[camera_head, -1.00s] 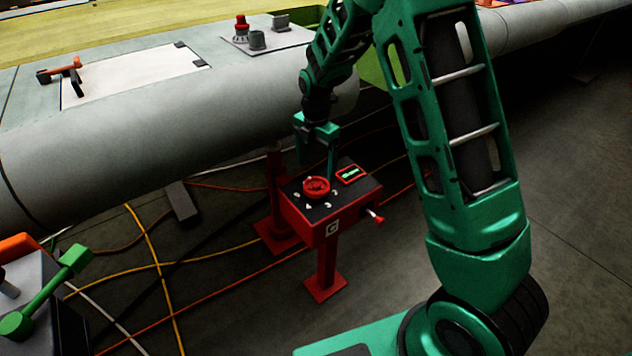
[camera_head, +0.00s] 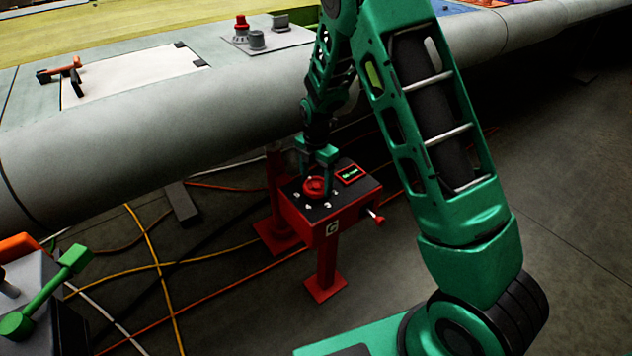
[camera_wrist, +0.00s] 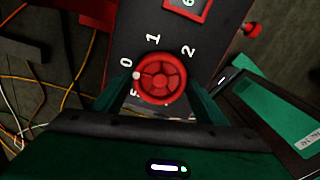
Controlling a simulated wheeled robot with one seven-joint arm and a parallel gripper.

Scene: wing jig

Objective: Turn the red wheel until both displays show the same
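The red wheel (camera_head: 315,187) lies on the dark top of a red box on a stand. It also shows in the wrist view (camera_wrist: 161,79), with a white mark at its left edge near the 0 of the printed numbers. A red-framed display (camera_head: 350,175) with green characters sits beside the wheel; its top end is cut off in the wrist view (camera_wrist: 187,5). A second display cannot be made out. My gripper (camera_head: 315,183) is over the wheel, its fingers apart on either side of it; I cannot tell whether they touch it.
The red box (camera_head: 332,215) has a red knob (camera_head: 376,218) on its right side. A large grey wing (camera_head: 150,140) runs behind it. Cables (camera_head: 150,250) cross the floor. A unit with a green lever (camera_head: 45,290) stands at lower left.

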